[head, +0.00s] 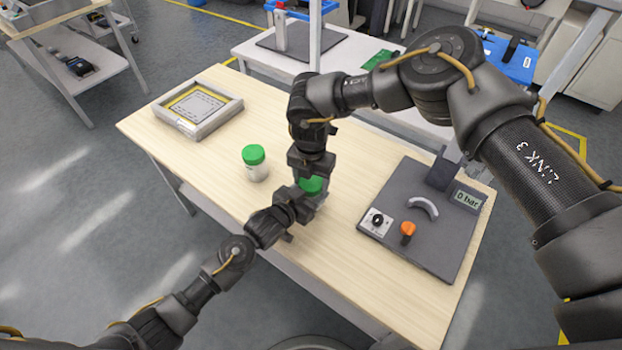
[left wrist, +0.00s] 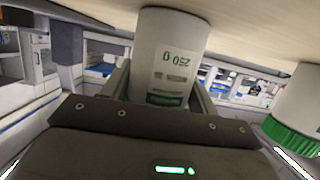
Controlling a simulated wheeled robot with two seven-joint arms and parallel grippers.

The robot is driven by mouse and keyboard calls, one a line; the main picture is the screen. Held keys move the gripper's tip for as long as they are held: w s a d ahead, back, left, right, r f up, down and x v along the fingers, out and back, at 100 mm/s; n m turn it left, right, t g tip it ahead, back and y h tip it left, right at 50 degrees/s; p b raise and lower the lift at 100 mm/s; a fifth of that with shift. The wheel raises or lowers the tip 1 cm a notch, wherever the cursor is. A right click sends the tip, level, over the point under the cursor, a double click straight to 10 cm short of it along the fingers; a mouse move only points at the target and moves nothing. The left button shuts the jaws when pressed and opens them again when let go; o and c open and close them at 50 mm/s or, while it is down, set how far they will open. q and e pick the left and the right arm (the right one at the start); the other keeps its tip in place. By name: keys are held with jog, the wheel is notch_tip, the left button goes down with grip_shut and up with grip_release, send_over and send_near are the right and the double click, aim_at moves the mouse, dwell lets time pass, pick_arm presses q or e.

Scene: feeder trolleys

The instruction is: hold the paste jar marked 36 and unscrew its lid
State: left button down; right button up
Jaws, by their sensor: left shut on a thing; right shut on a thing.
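A white jar with a green lid (head: 312,185) stands upright on the wooden table. My left gripper (head: 303,203) is shut around its body, which shows between the fingers in the left wrist view (left wrist: 172,48). My right gripper (head: 311,170) points down from above and is shut on the green lid; its fingers partly hide the lid. A second white jar with a green lid (head: 254,163) stands apart to the left; it also shows at the right of the left wrist view (left wrist: 297,120). No number 36 is readable on either jar.
A grey tray (head: 222,117) with a yellow-edged pad lies at the table's back left. A dark panel (head: 452,240) with a knob, an orange valve, a curved handle and a "0 bar" display is at the right. The wood (head: 275,250) between is mostly clear.

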jog(key=shift+n, duration=0.4)
jog(key=o, duration=1.1)
jog(key=shift+r, duration=0.1)
jog(key=shift+r, duration=2.2)
jog(key=shift+c, duration=0.3)
notch_tip(320, 180, up, 3)
jog(key=m, duration=0.3)
jog(key=shift+r, duration=0.2)
jog(key=shift+f, duration=4.05)
